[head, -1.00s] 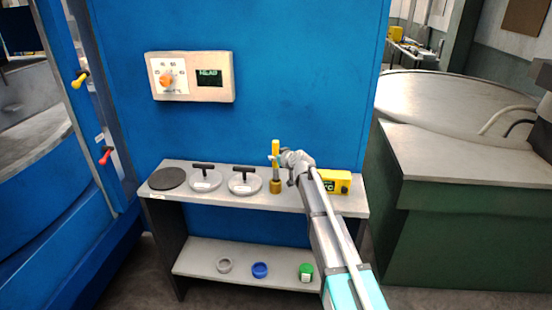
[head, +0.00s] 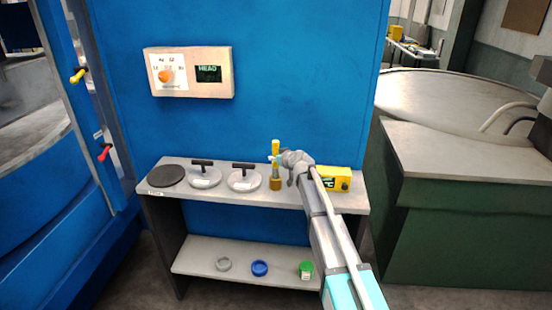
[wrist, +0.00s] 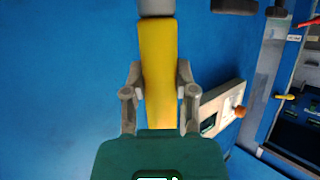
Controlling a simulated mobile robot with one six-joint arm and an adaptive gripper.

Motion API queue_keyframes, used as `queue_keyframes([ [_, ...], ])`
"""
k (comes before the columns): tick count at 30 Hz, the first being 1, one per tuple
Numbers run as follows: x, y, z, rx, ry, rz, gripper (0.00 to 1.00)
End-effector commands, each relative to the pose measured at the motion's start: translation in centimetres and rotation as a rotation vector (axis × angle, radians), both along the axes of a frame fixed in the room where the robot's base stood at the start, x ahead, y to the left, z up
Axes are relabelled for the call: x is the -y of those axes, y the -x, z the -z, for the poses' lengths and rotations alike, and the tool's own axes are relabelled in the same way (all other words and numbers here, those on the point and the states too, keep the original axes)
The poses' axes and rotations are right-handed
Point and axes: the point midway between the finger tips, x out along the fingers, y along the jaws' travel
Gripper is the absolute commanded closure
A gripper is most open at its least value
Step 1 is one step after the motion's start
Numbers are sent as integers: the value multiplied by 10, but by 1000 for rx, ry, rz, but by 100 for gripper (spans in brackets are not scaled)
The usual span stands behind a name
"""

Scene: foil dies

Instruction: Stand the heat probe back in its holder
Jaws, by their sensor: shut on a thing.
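The heat probe (head: 275,147) is a slim yellow handle, standing roughly upright above the brass-coloured holder (head: 275,184) on the shelf top. My gripper (head: 284,159) reaches in from the right and is shut on the probe. In the wrist view the yellow probe (wrist: 158,60) lies between my two grey fingers (wrist: 160,95), with a grey part at its top edge. The probe lines up with the holder in the head view. I cannot tell whether its lower end is inside the holder, just touching it or above it.
Two grey discs with black handles (head: 243,180) and a dark round pad (head: 166,176) stand left of the holder. A yellow box (head: 328,179) sits close on the right, partly behind my arm. The blue wall (head: 300,90) is behind. Several small rings and caps lie on the lower shelf.

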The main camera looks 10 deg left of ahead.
Motion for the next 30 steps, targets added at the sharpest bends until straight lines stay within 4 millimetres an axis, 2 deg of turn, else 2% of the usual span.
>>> queue_keyframes([
  [30, 0, 0, 19, 0, 0, 0, 100],
])
